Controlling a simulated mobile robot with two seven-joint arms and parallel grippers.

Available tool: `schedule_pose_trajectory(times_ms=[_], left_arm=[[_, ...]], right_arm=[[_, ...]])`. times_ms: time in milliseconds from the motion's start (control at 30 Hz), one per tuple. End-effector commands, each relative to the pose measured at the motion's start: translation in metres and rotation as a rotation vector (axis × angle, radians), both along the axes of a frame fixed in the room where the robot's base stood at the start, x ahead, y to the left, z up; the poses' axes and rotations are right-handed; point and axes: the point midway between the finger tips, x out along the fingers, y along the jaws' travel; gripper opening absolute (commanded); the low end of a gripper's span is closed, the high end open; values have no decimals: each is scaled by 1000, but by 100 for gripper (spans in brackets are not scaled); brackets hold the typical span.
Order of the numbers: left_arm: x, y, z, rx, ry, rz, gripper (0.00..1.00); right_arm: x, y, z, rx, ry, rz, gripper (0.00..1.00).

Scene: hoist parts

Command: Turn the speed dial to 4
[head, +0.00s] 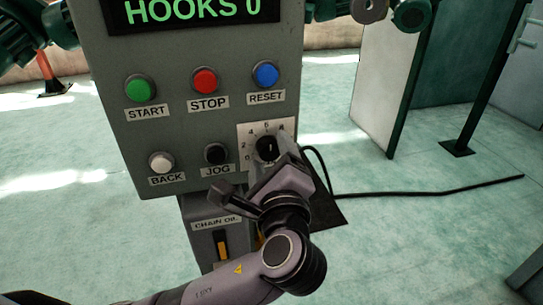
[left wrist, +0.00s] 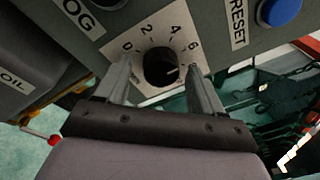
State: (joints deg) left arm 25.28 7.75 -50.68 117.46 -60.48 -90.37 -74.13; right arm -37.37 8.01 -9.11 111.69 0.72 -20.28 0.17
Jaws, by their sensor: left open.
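The speed dial (head: 267,147) is a black round knob on a white scale plate at the lower right of the grey control panel. In the left wrist view, the dial (left wrist: 161,67) shows the numbers 0, 2, 4 and 6 around it. A small light mark on its face lies towards the right, on the 6 side rather than by the 4. My left gripper (head: 269,158) is at the dial, covering the lower part of its plate. Its fingers are open, one on each side of the knob; I cannot tell whether they touch it. My right gripper is not in view.
Green START (head: 140,90), red STOP (head: 204,81) and blue RESET (head: 266,74) buttons sit above. The white BACK (head: 161,162) and black JOG (head: 215,153) buttons are left of the dial. A chain oil box (head: 205,245) is below; a black cable (head: 420,193) crosses the floor.

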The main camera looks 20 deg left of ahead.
Motion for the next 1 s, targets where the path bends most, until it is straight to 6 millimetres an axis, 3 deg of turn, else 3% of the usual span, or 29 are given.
schedule_pose_trajectory(times_ms=[100,267,300,667,1000], left_arm=[[0,0,0,0,0,0,68],[0,0,0,0,0,0,16],[0,0,0,0,0,0,12],[0,-1,-2,-48,-31,-1,12],[0,-1,-4,-249,-163,0,12]], right_arm=[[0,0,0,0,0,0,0],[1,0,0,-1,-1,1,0],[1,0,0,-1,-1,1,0],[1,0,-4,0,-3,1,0],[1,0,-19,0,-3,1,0]])
